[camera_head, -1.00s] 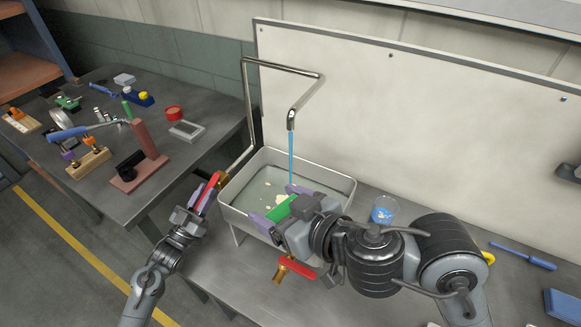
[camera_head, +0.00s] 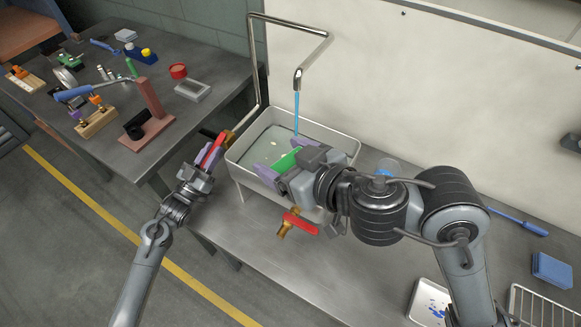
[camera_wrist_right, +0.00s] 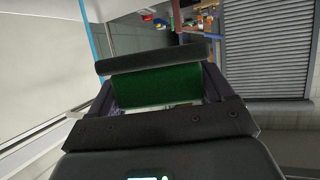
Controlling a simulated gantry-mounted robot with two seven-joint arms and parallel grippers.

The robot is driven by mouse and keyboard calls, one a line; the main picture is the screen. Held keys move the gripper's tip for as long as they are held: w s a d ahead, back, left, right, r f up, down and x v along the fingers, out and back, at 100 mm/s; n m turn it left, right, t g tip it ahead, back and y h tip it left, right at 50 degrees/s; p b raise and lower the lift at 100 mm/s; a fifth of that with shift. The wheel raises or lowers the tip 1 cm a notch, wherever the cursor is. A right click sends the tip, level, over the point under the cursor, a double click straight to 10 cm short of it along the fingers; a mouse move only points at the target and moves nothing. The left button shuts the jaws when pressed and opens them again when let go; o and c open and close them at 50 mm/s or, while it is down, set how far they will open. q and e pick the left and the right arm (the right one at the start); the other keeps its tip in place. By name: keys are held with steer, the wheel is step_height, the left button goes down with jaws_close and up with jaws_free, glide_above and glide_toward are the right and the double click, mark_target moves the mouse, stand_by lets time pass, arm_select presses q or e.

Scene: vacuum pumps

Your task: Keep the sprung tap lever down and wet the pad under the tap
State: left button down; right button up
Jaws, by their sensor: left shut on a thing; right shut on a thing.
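The tap spout (camera_head: 298,78) hangs over the white basin (camera_head: 232,163), and a blue water stream (camera_head: 296,108) runs from it. My left gripper (camera_head: 212,152) is shut on the red tap lever (camera_head: 214,150), beside the basin's left end. My right gripper (camera_head: 283,154) is shut on the green pad (camera_head: 288,160) and holds it over the basin. The stream's lower end is by the pad's far side; I cannot tell if it touches. In the right wrist view the pad (camera_wrist_right: 155,87) has a dark grey layer (camera_wrist_right: 155,55), and the stream (camera_wrist_right: 90,35) passes at its left end.
A second red lever (camera_head: 301,223) on a brass fitting stands in front of the basin. A white tray (camera_head: 428,300) and a wire rack (camera_head: 545,312) lie at front right. The left bench (camera_head: 190,120) holds several tools.

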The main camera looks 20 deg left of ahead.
arm_select(q)
steer(key=shift+s+r+g+p, duration=0.15)
steer(key=shift+r+g+p, duration=0.45)
steer(key=shift+p, duration=1.85)
arm_select(e)
steer(key=shift+r, duration=2.65)
arm_select(q)
steer(key=shift+f+y, duration=0.15)
steer(key=shift+y, duration=0.15)
arm_select(e)
steer(key=shift+r, duration=0.1)
arm_select(q)
steer(key=shift+r+g+p, duration=0.55)
steer(key=shift+g+p, duration=0.75)
steer(key=shift+p, duration=2.15)
arm_select(e)
step_height(320, 180, up, 7)
steer(key=shift+f, duration=0.2)
arm_select(q)
steer(key=c, duration=0.6)
jaws_free()
steer(key=shift+o, duration=0.2)
arm_select(e)
steer(key=shift+r, duration=0.1)
